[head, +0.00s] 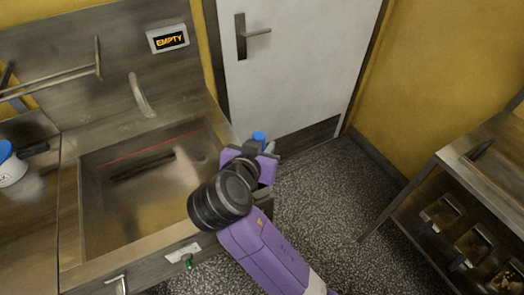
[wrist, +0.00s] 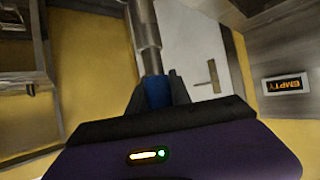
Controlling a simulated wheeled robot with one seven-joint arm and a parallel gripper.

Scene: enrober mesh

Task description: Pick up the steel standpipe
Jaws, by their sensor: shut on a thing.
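The steel standpipe (wrist: 146,35) is a shiny metal tube with a blue section (wrist: 157,90) at its near end. In the wrist view my gripper (wrist: 157,95) is shut on that blue section, one dark finger on each side, and the tube runs away from the jaws to the top edge, where it is cut off. In the head view my gripper (head: 262,152) is at the right front corner of the sink, beside its rim. A blue end (head: 258,137) shows above it; my arm hides most of the pipe there.
The steel sink (head: 92,230) has a curved tap (head: 141,95) behind it. A display (head: 168,38) above reads EMPTY. A white tub with blue (head: 12,168) stands on the left counter. A white door (head: 295,60) is behind. A metal rack (head: 455,165) stands right; the floor between is clear.

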